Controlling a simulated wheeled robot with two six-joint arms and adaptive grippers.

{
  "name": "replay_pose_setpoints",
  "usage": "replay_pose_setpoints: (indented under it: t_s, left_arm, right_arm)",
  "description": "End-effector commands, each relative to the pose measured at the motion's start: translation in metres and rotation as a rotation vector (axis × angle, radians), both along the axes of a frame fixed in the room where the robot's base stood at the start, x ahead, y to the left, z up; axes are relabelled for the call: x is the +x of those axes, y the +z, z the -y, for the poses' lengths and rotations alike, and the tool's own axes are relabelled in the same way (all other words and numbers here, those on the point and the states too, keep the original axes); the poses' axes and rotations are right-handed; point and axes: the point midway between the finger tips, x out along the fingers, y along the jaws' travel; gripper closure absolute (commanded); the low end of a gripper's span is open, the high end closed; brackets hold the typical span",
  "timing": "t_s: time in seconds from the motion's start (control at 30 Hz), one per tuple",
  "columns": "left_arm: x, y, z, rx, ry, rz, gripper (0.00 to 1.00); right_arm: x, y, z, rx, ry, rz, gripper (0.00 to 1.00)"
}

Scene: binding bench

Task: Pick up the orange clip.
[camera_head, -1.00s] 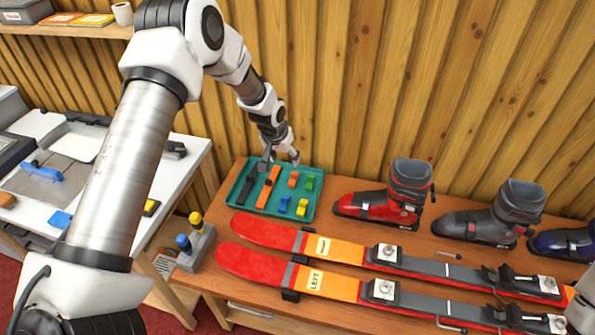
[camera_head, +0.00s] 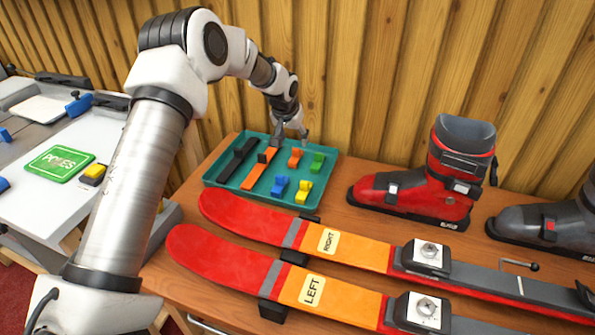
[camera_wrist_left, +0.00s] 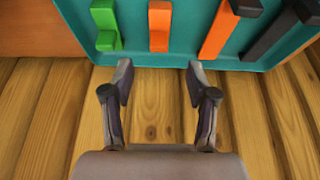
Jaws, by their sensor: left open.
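The orange clip (camera_head: 296,158) is a small block in the teal tray (camera_head: 222,208), between the long orange strap (camera_head: 258,172) and the green clip (camera_head: 317,162). My left gripper (camera_head: 291,139) is open and empty over the tray's back edge, just behind the orange clip. In the left wrist view, the orange clip (camera_wrist_left: 159,28) lies straight ahead of the open fingertips (camera_wrist_left: 159,76), with a clear gap between them. My right gripper does not show.
A black strap (camera_head: 238,158), a blue clip (camera_head: 280,186) and a yellow clip (camera_head: 303,192) share the tray. Two skis (camera_head: 345,300) lie in front. A red boot (camera_head: 425,185) stands to the right. The plank wall (camera_head: 350,60) rises close behind.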

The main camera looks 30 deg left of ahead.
Motion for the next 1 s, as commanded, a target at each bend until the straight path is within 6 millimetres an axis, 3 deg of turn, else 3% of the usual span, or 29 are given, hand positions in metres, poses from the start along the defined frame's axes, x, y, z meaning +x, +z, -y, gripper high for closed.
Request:
replay_pose_setpoints:
  t_s: [0.4,0.67,0.83,1.0]
  left_arm:
    - [0.021,-0.061,-0.004,0.0,0.0,-0.002,0.42]
    - [0.024,-0.065,-0.004,0.0,0.0,-0.001,0.42]
    - [0.024,-0.065,-0.004,0.0,0.0,-0.002,1.0]
    - [0.024,-0.065,-0.004,0.0,0.0,-0.002,1.0]
  right_arm:
    - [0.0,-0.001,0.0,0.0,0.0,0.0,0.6]
    - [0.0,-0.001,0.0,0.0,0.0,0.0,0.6]
    - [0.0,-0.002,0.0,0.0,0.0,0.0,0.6]
    - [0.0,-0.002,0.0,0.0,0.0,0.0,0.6]
